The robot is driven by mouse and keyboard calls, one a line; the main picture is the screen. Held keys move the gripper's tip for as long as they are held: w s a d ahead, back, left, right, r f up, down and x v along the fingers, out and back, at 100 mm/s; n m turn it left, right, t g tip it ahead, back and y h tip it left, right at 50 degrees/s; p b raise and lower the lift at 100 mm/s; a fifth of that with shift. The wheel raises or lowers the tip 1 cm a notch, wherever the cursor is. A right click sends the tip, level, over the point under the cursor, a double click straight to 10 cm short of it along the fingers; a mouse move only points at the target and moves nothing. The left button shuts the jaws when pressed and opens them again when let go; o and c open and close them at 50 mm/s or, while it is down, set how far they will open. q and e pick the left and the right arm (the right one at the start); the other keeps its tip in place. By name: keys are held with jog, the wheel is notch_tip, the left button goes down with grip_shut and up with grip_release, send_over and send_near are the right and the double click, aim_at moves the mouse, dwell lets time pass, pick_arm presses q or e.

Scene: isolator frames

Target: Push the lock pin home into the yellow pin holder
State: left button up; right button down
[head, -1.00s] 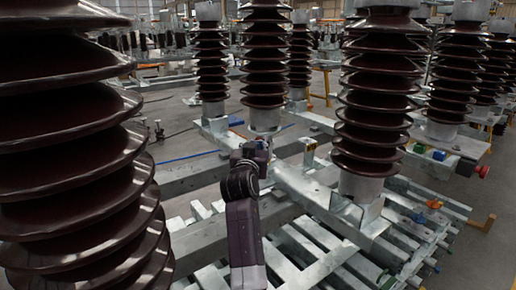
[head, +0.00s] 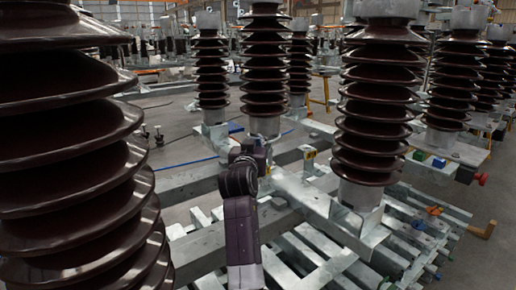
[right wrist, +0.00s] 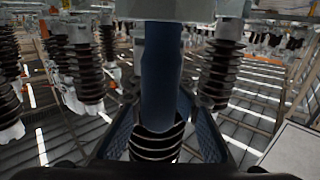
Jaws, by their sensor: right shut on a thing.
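In the right wrist view, my right gripper (right wrist: 163,118) is shut on a thick dark blue cylinder (right wrist: 161,65), which I take to be the lock pin. The cylinder runs upright between the two fingers, and its upper end goes up under a grey block. In the head view, my right arm reaches forward from the bottom middle, and its gripper end (head: 254,150) is by the frame below a brown insulator; its fingers and the pin cannot be made out there. A small yellow part (head: 309,154) on the frame may be the pin holder. My left gripper is out of view.
Tall brown ribbed insulators stand close by: a large one at the left (head: 70,150) and one right of my arm (head: 375,110). Galvanised steel beams (head: 200,245) lie below. Open floor (head: 175,150) shows behind at the left.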

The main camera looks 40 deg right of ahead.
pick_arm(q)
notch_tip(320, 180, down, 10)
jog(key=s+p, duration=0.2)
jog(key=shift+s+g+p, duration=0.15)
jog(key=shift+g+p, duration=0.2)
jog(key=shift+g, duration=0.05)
pick_arm(e)
notch_tip(320, 180, up, 17)
jog(key=shift+s+f, duration=0.1)
jog(key=shift+f, duration=0.1)
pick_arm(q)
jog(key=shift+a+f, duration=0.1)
pick_arm(e)
jog(key=c, duration=0.6)
grip_release()
jog(key=shift+o, duration=0.2)
